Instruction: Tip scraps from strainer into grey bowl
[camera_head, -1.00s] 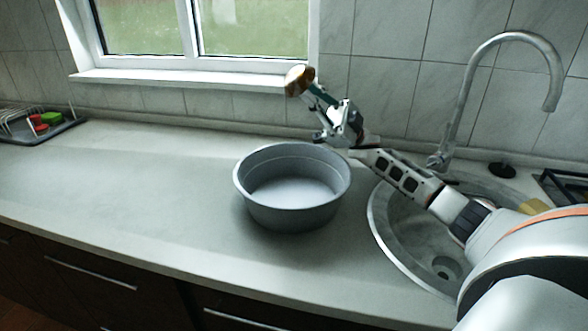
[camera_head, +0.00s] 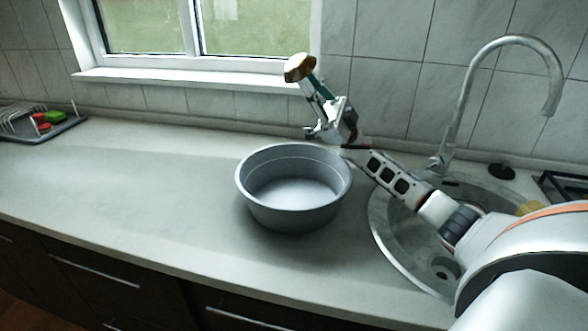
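A round grey bowl (camera_head: 293,214) stands upright on the counter, left of the sink. Its inside looks empty. My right gripper (camera_head: 322,100) is raised behind the bowl's back right rim, near the wall. It appears shut on the teal handle of the strainer (camera_head: 299,67), whose small brown and whitish head is held up in front of the window's right edge. The inside of the strainer and any scraps cannot be made out. My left gripper is not in view.
The sink (camera_head: 380,226) with a tall curved tap (camera_head: 467,90) is on the right. A grey dish rack (camera_head: 67,126) with red and green items stands at the far left. The counter (camera_head: 130,180) left of the bowl is clear.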

